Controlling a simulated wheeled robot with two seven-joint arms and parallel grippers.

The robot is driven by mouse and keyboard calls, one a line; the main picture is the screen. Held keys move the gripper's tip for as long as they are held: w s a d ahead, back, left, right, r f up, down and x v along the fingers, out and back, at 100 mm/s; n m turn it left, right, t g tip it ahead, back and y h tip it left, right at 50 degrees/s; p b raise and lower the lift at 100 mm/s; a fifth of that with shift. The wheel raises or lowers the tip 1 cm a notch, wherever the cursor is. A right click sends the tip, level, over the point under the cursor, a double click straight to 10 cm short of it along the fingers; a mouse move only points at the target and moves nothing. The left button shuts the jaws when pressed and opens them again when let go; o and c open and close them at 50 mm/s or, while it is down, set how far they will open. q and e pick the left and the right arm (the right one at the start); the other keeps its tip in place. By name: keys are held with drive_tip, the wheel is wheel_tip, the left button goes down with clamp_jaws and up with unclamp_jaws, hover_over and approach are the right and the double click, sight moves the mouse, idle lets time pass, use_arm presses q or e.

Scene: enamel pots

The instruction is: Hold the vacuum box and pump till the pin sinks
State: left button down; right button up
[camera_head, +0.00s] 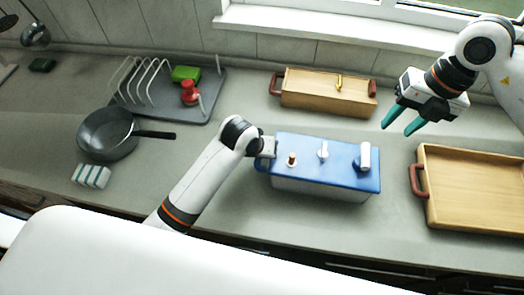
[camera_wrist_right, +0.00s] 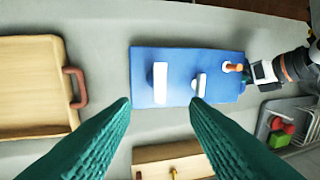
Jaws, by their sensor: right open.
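The vacuum box (camera_head: 320,190) has a white body and a blue lid (camera_head: 340,172) and stands on the counter. On its lid, an orange-brown pin (camera_head: 292,159) stands up at the left, a white T-shaped knob (camera_head: 323,150) in the middle and a white upright block (camera_head: 365,158) at the right. My left gripper (camera_head: 266,152) is at the box's left end; its fingers are mostly hidden, so its grip is unclear. My right gripper (camera_head: 402,120) is open and empty, above the counter behind and right of the box. The right wrist view shows the lid (camera_wrist_right: 180,62) between and beyond its fingers.
A wooden tray (camera_head: 475,190) lies right of the box. A wooden crate (camera_head: 310,95) with red handles stands behind it. A pan (camera_head: 105,135), a striped sponge (camera_head: 92,175) and a dish rack (camera_head: 200,105) are on the left. Bare counter surrounds the box.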

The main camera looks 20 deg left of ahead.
sight(368, 154)
drive_tip(key=f, duration=0.4)
drive_tip(key=a+f, duration=0.1)
drive_tip(key=f, duration=0.2)
drive_tip(key=a+f, duration=0.1)
drive_tip(key=f, duration=0.3)
drive_tip(key=shift+a+f, duration=0.1)
drive_tip(key=shift+f, duration=0.25)
clamp_jaws()
drive_tip(key=shift+r, duration=2.35)
drive_tip(key=shift+f, duration=0.15)
drive_tip(key=shift+s+f, duration=0.1)
drive_tip(key=shift+f, duration=2.25)
